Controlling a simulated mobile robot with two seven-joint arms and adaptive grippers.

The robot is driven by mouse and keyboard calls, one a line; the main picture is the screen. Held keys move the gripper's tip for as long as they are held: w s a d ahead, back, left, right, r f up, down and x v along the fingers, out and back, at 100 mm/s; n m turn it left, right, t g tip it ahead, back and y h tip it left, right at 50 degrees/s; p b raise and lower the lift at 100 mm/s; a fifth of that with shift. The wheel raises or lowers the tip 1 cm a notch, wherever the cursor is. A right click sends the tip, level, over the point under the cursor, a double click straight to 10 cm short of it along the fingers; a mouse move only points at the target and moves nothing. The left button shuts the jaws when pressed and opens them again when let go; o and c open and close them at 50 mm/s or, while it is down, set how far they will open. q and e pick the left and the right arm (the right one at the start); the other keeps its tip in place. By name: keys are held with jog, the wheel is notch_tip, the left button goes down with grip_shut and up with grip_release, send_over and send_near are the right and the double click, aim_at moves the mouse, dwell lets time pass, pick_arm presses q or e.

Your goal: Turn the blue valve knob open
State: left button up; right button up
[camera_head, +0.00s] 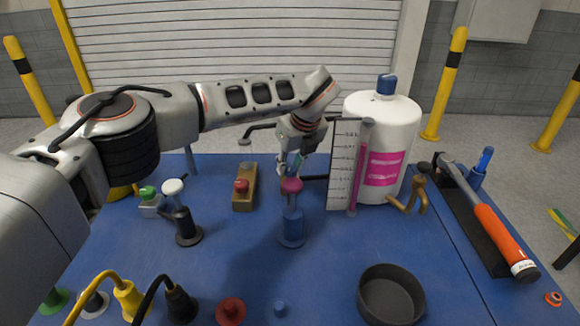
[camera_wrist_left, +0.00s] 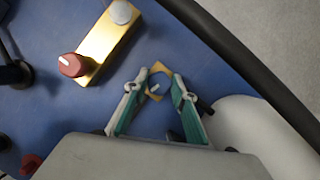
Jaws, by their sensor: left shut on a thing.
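The blue valve knob (camera_wrist_left: 155,87) shows in the left wrist view as a round blue top with a short white mark, on a small brass base (camera_wrist_left: 160,68). Its blue is close to the mat's blue. My left gripper (camera_wrist_left: 157,92) has its two fingertips on either side of the knob and is shut on it. In the head view the left gripper (camera_head: 287,168) points down behind a magenta knob on a blue post, and the valve knob is hidden there. My right gripper is in neither view.
A brass block (camera_head: 244,200) with a red knob stands left of the gripper. The magenta knob (camera_head: 291,185) is close in front. A ruled board (camera_head: 341,185) and white tank (camera_head: 385,130) stand to the right.

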pick_arm(q)
jog(key=shift+n+y+b, duration=0.3)
jog(key=shift+n, duration=0.7)
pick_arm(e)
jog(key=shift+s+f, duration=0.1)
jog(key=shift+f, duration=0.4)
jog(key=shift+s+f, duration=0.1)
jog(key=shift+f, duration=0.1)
pick_arm(q)
jog(key=o, duration=1.1)
jog(key=shift+g, duration=0.3)
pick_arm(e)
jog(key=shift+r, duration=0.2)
